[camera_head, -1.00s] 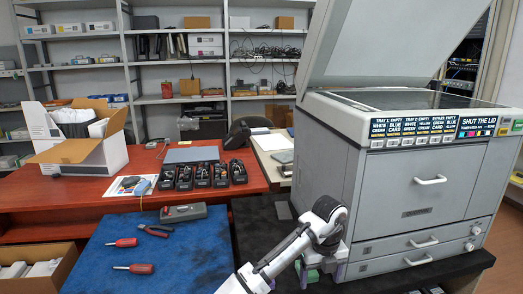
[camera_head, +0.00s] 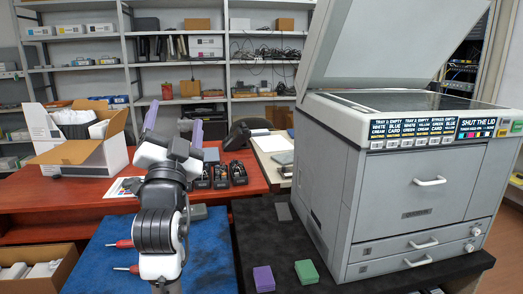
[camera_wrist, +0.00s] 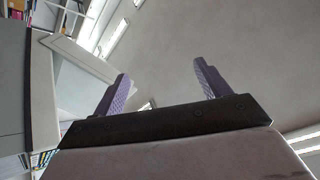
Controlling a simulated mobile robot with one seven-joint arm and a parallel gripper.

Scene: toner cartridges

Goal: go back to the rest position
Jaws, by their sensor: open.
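My gripper (camera_head: 173,127) is raised at the left in the head view, above the blue mat and in front of the red table. Its two purple fingers point upward and stand apart. In the wrist view my gripper (camera_wrist: 162,88) is open, with nothing between the fingers; ceiling and wall show behind. The grey copier (camera_head: 400,190) stands at the right with its lid (camera_head: 385,45) raised. Its display (camera_head: 484,127) reads "SHUT THE LID". A purple block (camera_head: 264,279) and a green block (camera_head: 307,273) lie on the black surface before the copier, apart from my gripper.
The blue mat (camera_head: 212,255) holds red-handled screwdrivers (camera_head: 121,268), partly behind my arm. Black cartridges (camera_head: 238,173) stand on the red table (camera_head: 75,195). An open cardboard box (camera_head: 85,152) is at the left. The black surface (camera_head: 265,235) left of the copier is mostly clear.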

